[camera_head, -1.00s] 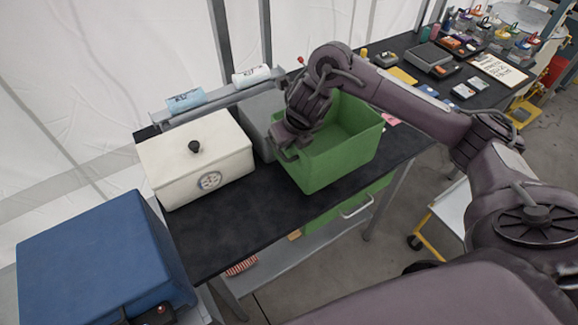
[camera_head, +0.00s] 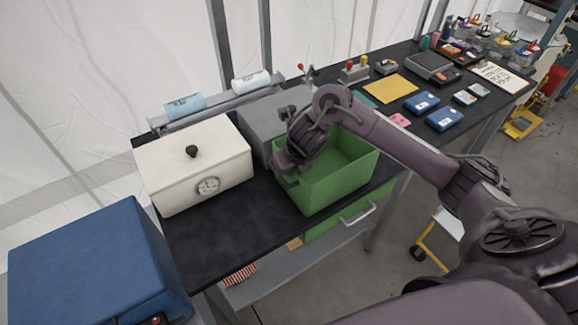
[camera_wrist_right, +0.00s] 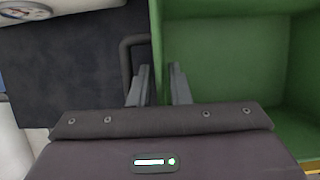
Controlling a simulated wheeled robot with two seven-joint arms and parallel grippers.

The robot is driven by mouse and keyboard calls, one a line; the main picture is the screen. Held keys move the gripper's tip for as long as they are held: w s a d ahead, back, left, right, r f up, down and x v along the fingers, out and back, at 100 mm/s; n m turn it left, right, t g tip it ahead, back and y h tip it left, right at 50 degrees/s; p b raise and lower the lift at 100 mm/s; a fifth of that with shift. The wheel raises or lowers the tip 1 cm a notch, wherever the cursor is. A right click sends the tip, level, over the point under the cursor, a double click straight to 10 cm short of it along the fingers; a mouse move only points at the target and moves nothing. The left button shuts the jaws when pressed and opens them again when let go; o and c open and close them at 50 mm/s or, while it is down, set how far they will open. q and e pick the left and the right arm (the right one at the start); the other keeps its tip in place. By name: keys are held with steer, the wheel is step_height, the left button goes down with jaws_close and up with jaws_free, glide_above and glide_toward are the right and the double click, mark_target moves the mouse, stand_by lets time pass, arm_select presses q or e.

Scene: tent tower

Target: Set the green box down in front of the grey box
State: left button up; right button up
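The open-topped green box (camera_head: 341,188) is at the table's front edge, in front of the lidded grey box (camera_head: 257,122). I cannot tell whether its base touches the table. My right gripper (camera_head: 288,168) is at the green box's left wall. The green box and my arm partly hide the grey box. My left gripper is not in view.
A white box (camera_head: 195,165) with a dial stands left of the grey box. A blue case (camera_head: 95,265) is at front left. The dark table (camera_head: 235,225) is bare in front of the white box. A yellow sheet (camera_head: 391,89) and small devices lie to the right.

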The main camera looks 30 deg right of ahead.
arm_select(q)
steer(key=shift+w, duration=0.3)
arm_select(e)
steer(key=shift+o, duration=0.8)
steer(key=p+v, duration=0.4)
steer(key=v, duration=0.8)
steer(key=shift+p, duration=0.4)
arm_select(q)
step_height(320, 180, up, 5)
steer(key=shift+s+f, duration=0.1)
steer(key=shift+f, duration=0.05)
